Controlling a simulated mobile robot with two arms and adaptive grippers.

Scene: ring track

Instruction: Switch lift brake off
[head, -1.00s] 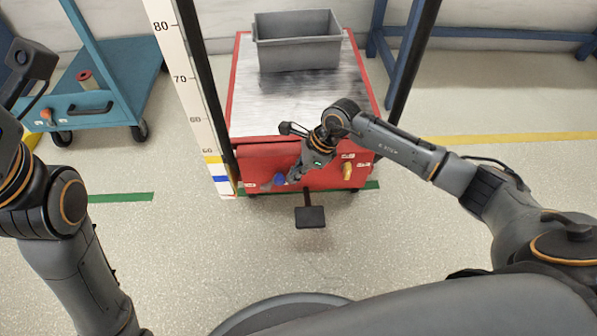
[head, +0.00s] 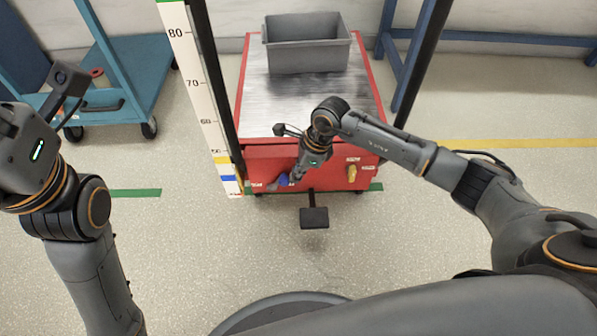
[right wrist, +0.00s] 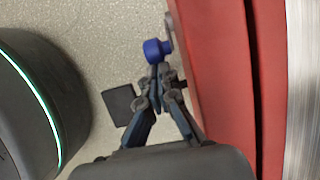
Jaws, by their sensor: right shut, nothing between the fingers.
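The red lift table (head: 330,155) stands ahead with a grey metal top. A short grey lever with a blue knob (head: 283,180) sits low on its front face, towards the left; the knob also shows in the right wrist view (right wrist: 156,51). A yellow knob (head: 351,173) is on the right of the same face; the labels are too small to read. My right gripper (right wrist: 159,72) is shut and empty, its fingertips right at the blue knob; I cannot tell whether they touch. My left wrist is at the left edge, with its fingers outside the picture.
A grey bin (head: 307,55) stands on the lift top. A black foot pedal (head: 314,218) sticks out below the front. A height scale (head: 203,100) and dark posts flank the lift. A blue trolley (head: 125,85) stands at left. The floor in front is free.

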